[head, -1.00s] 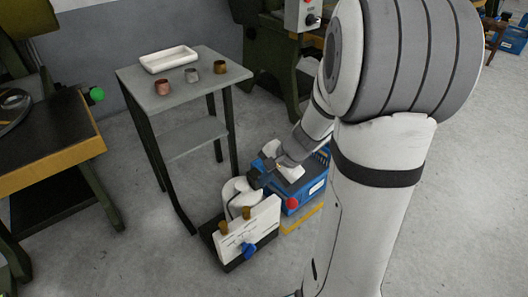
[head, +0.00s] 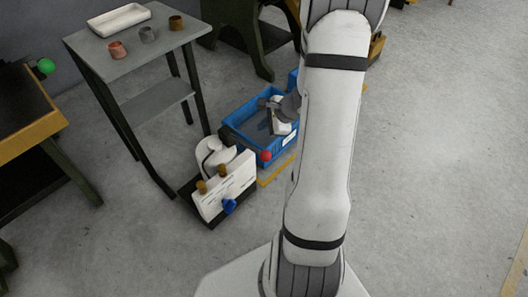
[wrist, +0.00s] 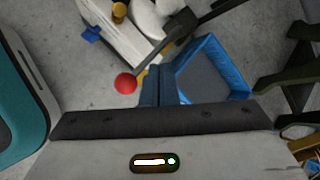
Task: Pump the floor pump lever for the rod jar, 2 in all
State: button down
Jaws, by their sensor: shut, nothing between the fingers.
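The floor pump has a dark lever rod (wrist: 204,18) ending in a red ball (head: 265,155), which also shows in the wrist view (wrist: 125,83). Beside the lever stands a white rounded body (head: 215,158), behind an upright white panel (head: 226,186) with two brown knobs and a blue knob (head: 229,206). My gripper (head: 271,118) is over the blue crate, above and beyond the red ball. In the wrist view its shut fingers (wrist: 158,85) are empty, with the ball just left of them. I cannot tell the exact height gap. The rod jar is not clearly identifiable.
The blue crate (wrist: 238,80) sits beside the lever. A grey table (head: 122,58) at the back left holds a white tray (head: 119,19) and three small metal pots. A yellow-edged bench (head: 35,135) stands at far left. The floor at right is clear.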

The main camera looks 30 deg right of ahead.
jog(key=b, duration=0.5)
send_over(267, 152)
jog(key=f, duration=0.7)
jog(key=shift+w+a, duration=0.1)
jog(key=shift+w, duration=0.1)
jog(key=shift+s+f+b, duration=0.1)
jog(key=shift+f+b, duration=0.55)
jog(key=shift+b, duration=0.2)
jog(key=shift+f, duration=0.1)
dwell(0.4)
jog(key=shift+f+b, duration=0.25)
jog(key=shift+b, duration=0.3)
